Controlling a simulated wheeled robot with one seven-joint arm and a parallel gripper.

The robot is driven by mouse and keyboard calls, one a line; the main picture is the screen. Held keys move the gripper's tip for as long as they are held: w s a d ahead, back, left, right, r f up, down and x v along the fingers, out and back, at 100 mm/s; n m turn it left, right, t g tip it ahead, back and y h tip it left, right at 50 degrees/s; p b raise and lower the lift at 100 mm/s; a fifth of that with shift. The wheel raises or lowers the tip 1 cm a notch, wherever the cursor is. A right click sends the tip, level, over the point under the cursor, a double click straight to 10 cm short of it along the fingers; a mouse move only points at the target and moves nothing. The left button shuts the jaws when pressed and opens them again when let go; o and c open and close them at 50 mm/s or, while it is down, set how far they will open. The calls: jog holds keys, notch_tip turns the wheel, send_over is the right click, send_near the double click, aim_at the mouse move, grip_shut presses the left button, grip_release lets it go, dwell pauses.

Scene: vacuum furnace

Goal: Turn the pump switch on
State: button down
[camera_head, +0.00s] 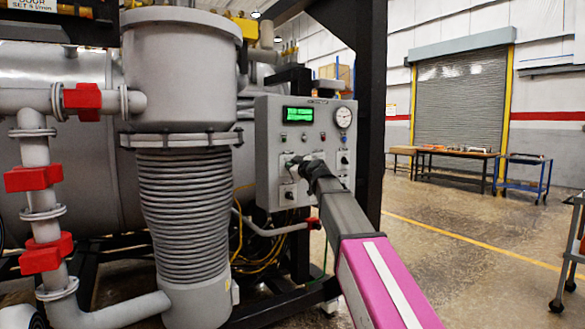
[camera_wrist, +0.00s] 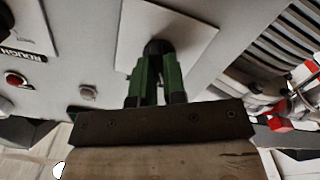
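A grey control panel (camera_head: 270,125) stands in the middle of the head view, with several switches on pale plates. My gripper (camera_head: 290,163) reaches the panel's left upper switch plate; my own arm hides part of the panel. In the wrist view, my gripper (camera_wrist: 158,55) has its two green fingers close together at a black switch knob (camera_wrist: 157,45) on a pale square plate (camera_wrist: 190,30). The fingertips appear to pinch the knob and hide most of it. I cannot read a label for this knob, so I cannot tell if it is the pump switch.
The panel has a lit green display (camera_head: 298,114) and a round gauge (camera_head: 343,117). In the wrist view, a red button (camera_wrist: 14,79) sits beside a "ROUGH..." label (camera_wrist: 25,50). A ribbed grey column (camera_head: 185,210) stands left of the panel. Open floor lies right.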

jog(key=shift+m, duration=0.3)
jog(key=m, duration=1.1)
jog(key=shift+w+d, duration=0.1)
jog(key=shift+d, duration=0.05)
jog(key=shift+m, duration=0.3)
dwell(0.4)
jog(key=c, duration=1.2)
grip_release()
jog(key=v, duration=1.1)
jog(key=shift+w, duration=0.1)
